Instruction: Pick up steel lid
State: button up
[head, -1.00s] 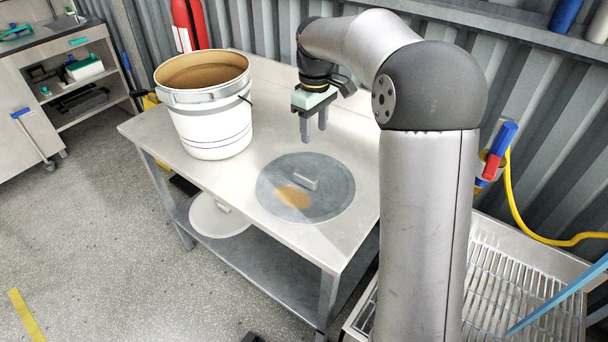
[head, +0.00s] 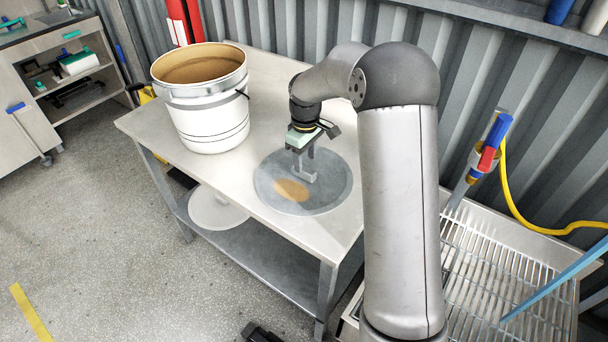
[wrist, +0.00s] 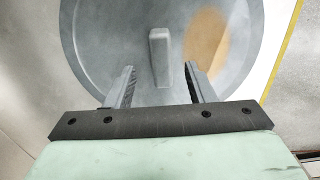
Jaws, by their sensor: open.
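The steel lid (head: 325,197) is a round grey disc lying flat on the steel table, with a brown stain on its left part in the head view. It also fills much of the wrist view (wrist: 110,50), where its block-shaped handle (wrist: 160,57) stands up near the middle. My gripper (head: 305,170) is open and low over the lid, close to the handle. In the wrist view the two fingers (wrist: 160,78) point toward the lid, one on each side of the handle line, with clear gaps. Whether the fingertips reach the handle's height is hard to tell.
A white bucket (head: 212,125) with brown inside stands on the table (head: 262,105) left of the lid. A pale round disc (head: 215,210) lies on the lower shelf. A wire-rack sink (head: 490,260) with a yellow hose is at right, and a corrugated wall stands behind.

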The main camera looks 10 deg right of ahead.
aim_at(304, 168)
jog(key=shift+a+f+p, duration=0.15)
jog(key=shift+f+p, duration=0.15)
jog(key=shift+f, duration=1.65)
grip_shut()
jog(key=shift+r, duration=0.1)
jog(key=shift+w+r, duration=0.1)
jog(key=shift+r, duration=0.3)
notch_tip(304, 168, up, 2)
jog(key=shift+r, duration=0.2)
jog(key=s+d+r+b, duration=0.3)
jog(key=s+d+r, duration=0.3)
jog(key=s+r, duration=0.3)
jog(key=s, duration=0.3)
jog(key=shift+s+r, duration=0.35)
jog(key=shift+s, duration=0.05)
